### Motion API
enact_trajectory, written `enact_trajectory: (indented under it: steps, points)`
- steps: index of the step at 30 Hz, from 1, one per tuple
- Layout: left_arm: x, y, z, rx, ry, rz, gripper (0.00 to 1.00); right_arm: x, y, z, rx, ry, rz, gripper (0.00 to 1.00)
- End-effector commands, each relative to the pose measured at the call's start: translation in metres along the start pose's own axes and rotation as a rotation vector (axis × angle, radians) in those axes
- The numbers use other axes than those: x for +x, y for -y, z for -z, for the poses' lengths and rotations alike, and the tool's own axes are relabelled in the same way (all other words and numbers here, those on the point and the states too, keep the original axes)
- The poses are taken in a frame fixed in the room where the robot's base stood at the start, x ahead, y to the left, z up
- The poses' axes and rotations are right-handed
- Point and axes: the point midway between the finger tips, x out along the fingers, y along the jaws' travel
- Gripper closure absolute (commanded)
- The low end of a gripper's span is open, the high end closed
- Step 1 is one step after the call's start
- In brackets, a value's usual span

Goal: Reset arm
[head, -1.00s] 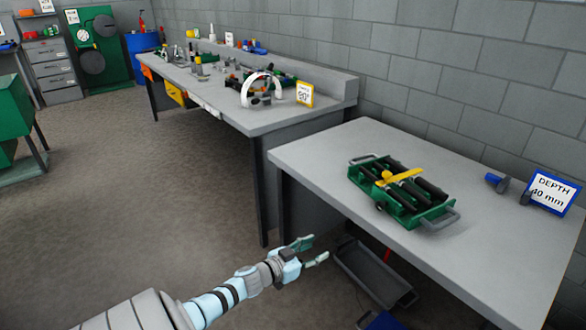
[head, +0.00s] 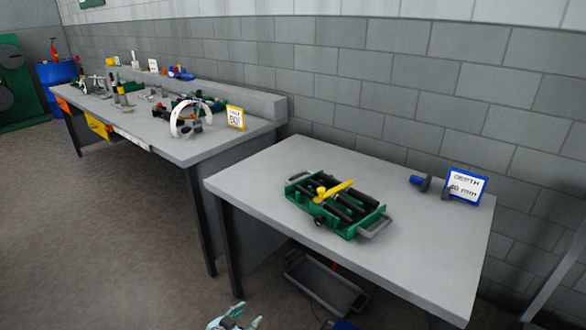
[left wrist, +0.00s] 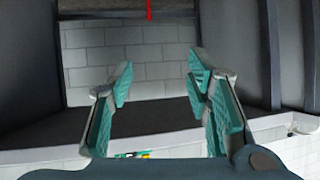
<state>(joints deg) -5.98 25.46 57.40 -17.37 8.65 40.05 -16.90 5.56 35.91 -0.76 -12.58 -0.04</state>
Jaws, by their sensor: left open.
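My left gripper (head: 238,318) shows at the bottom edge of the head view, in front of the near table and below its top. In the left wrist view its two teal-padded fingers (left wrist: 160,85) stand wide apart with nothing between them. The rest of my left arm is out of the head view. My right gripper is in neither view.
The near grey table (head: 410,265) bears a green tray (head: 376,228) with black rollers and a yellow piece. A "DEPTH" sign (head: 466,185) stands behind. A grey bin (head: 325,285) lies underneath. A cluttered workbench (head: 185,150) is at left. Floor at left is clear.

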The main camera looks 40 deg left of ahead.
Motion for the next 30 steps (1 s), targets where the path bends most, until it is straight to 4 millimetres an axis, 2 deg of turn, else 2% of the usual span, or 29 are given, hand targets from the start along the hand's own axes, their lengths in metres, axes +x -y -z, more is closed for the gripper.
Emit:
enact_trajectory:
  steps: [7, 8, 10, 11, 12, 14, 15, 17, 18, 19, 21, 24, 27, 30]
  points:
    - [0.000, 0.000, 0.000, 0.000, -0.001, 0.000, 0.55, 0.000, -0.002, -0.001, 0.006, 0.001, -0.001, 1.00]
    - [0.000, 0.001, 0.000, 0.029, 0.003, 0.003, 0.55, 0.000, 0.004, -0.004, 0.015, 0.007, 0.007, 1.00]
    - [-0.005, 0.017, -0.034, 0.162, 0.111, 0.063, 0.55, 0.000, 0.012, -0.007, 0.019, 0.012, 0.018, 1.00]
    - [-0.013, 0.017, -0.056, 0.188, 0.179, 0.078, 0.55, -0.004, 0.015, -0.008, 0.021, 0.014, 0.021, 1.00]
    - [-0.028, 0.013, -0.088, 0.216, 0.278, 0.088, 0.55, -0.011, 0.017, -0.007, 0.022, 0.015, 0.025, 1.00]
    - [-0.061, -0.002, -0.139, 0.238, 0.437, 0.080, 0.55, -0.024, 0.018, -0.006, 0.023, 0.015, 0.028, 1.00]
    - [-0.087, -0.016, -0.171, 0.242, 0.537, 0.063, 0.55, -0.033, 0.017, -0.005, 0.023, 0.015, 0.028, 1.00]
    - [-0.130, -0.041, -0.212, 0.238, 0.674, 0.029, 0.55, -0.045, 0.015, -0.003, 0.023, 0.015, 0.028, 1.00]
    - [-0.158, -0.058, -0.234, 0.225, 0.751, 0.004, 0.55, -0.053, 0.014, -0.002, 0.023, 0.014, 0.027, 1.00]
    - [-0.177, -0.071, -0.247, 0.213, 0.801, -0.013, 0.55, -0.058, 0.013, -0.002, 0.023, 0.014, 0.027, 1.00]
    - [-0.217, -0.098, -0.269, 0.172, 0.887, -0.043, 0.55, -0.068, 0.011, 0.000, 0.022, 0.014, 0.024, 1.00]
    - [-0.251, -0.126, -0.282, 0.132, 0.943, -0.070, 0.55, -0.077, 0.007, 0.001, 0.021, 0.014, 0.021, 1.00]
    - [-0.263, -0.135, -0.286, 0.121, 0.957, -0.079, 0.55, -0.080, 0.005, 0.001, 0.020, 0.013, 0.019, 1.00]
    - [-0.262, -0.134, -0.288, 0.122, 0.957, -0.078, 0.55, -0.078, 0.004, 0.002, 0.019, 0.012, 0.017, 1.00]
